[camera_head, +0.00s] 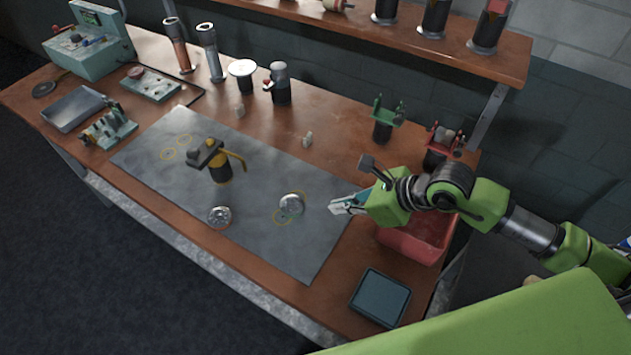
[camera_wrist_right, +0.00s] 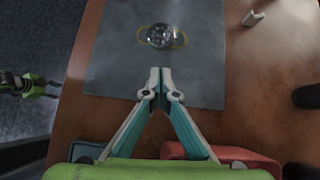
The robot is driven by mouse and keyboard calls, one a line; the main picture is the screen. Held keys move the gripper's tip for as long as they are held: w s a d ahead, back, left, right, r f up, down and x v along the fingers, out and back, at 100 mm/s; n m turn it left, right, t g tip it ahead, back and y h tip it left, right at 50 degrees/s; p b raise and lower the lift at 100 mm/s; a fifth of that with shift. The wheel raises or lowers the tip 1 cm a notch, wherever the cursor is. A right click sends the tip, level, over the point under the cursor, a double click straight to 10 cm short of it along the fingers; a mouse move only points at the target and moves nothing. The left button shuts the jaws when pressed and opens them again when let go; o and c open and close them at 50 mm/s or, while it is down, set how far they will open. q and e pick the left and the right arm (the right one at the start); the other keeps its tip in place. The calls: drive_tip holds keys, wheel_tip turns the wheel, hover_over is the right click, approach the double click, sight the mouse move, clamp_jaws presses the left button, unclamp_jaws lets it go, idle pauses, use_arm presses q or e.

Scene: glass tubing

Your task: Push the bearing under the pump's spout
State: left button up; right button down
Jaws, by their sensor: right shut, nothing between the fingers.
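A round silver bearing (camera_head: 291,204) lies flat on the grey mat, overlapping yellow ring marks. It also shows in the right wrist view (camera_wrist_right: 159,36), ahead of the fingertips. A second round metal part (camera_head: 219,216) lies on the mat further left, nearer the front edge. My right gripper (camera_head: 334,208) is shut and empty, to the right of the bearing with a gap. Its tips meet in the right wrist view (camera_wrist_right: 160,72). My left gripper is not in view.
A red bin (camera_head: 412,240) stands below my right wrist, and a dark square tray (camera_head: 380,297) lies at the front right corner. A small pale piece (camera_head: 308,139) stands behind the mat (camera_head: 300,255). The mat between bearing and pump looks clear.

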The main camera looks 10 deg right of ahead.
sight(302, 212)
drive_tip(key=p+x, duration=0.1)
drive_tip(key=x, duration=0.2)
drive_tip(key=shift+w+a+p, duration=0.1)
drive_tip(key=shift+a+p, duration=0.2)
drive_tip(key=p+x, duration=0.1)
drive_tip(key=x, duration=0.4)
drive_tip(key=shift+w+f, duration=0.15)
drive_tip(key=shift+f, duration=0.05)
drive_tip(key=shift+w+a+f, duration=0.15)
drive_tip(key=shift+w+f, duration=0.05)
drive_tip(key=shift+f, duration=0.15)
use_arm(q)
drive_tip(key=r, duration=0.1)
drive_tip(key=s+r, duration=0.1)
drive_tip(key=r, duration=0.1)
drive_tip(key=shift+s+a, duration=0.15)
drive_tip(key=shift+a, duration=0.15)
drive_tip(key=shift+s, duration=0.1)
